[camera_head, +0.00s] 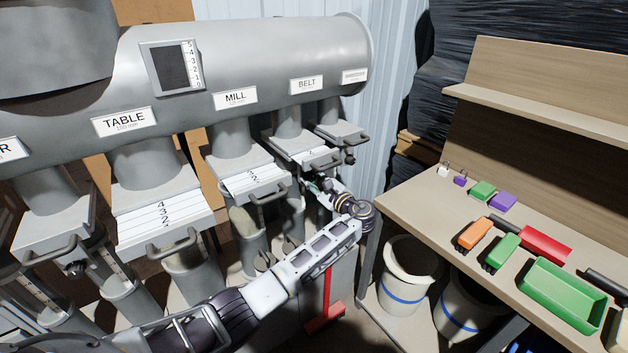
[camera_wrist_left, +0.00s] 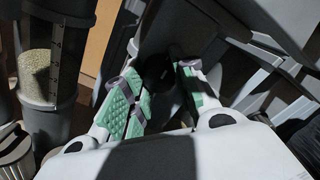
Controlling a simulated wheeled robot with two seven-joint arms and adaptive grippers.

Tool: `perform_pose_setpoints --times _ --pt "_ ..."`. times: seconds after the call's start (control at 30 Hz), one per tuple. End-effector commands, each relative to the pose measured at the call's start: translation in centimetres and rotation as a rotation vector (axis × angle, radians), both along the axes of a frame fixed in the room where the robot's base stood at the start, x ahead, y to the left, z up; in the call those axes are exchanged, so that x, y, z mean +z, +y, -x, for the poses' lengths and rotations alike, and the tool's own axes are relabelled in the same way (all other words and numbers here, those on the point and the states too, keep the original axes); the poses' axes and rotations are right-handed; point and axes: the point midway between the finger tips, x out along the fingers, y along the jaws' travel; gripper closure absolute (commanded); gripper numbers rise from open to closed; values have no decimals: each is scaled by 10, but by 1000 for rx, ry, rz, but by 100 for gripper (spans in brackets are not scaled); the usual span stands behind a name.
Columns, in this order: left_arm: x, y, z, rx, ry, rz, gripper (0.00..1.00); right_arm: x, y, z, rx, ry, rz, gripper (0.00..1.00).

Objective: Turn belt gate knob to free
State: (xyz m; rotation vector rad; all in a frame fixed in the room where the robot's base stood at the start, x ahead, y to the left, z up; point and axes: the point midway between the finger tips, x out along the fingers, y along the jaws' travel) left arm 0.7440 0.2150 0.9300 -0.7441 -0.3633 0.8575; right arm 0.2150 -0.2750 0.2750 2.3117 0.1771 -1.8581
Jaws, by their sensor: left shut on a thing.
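The belt gate (camera_head: 300,146) hangs under the grey pipe below the BELT label (camera_head: 307,84). My left arm reaches across to it from the lower left. My left gripper (camera_head: 318,186) is just under the gate, and its fingers are partly hidden in the head view. In the left wrist view its green-padded fingers (camera_wrist_left: 163,92) close around a dark round knob (camera_wrist_left: 157,68), seen in shadow. The knob's turn position cannot be read. My right gripper is not in view.
The mill gate (camera_head: 254,180) and table gate (camera_head: 160,215) hang left of the belt gate, with handles sticking out. At right a wooden bench (camera_head: 420,208) holds a green tray (camera_head: 563,292) and several small coloured items. White buckets (camera_head: 408,274) stand below it.

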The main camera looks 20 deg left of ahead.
Motion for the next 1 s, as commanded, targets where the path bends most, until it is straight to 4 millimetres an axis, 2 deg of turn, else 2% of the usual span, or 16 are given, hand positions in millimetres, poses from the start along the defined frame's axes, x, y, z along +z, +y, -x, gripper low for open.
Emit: perform_pose_setpoints --times 0.07,0.1,0.23,0.67,1.0 --pt "-2 0 1 0 3 2 96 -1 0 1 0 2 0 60" --pt "-2 0 1 0 3 2 68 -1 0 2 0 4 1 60" --pt "-1 0 0 0 3 2 51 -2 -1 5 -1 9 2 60" --pt "0 -2 2 0 2 0 51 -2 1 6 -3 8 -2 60" --pt "-1 -27 20 -1 1 2 51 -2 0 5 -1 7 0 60"
